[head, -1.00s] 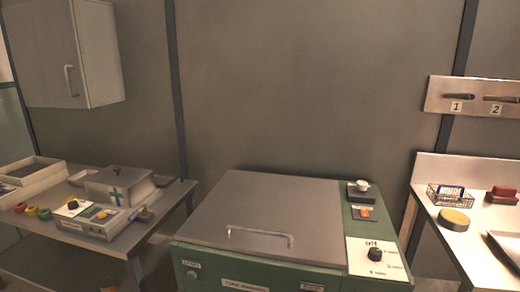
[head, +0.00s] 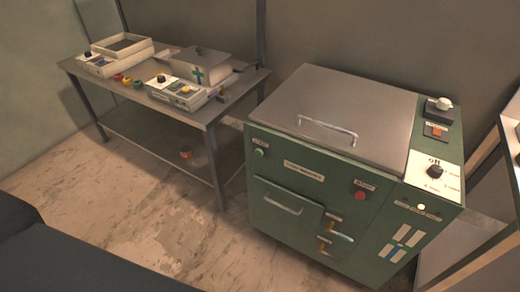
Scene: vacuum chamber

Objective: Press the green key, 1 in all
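A small round green key (head: 260,153) sits on the upper left of the front panel of a green chamber cabinet (head: 300,215). A small label lies just above the key, too small to read surely. A red round button (head: 360,195) is on the same panel further right. Neither of my grippers is in view, and nothing covers the green key.
The cabinet has a grey lid (head: 345,105) with a bar handle, a dial marked off (head: 435,171) and front levers (head: 335,237). A table (head: 225,107) with boxes stands to the left. Floor (head: 150,215) in front is clear. Another table edge (head: 490,265) is at right.

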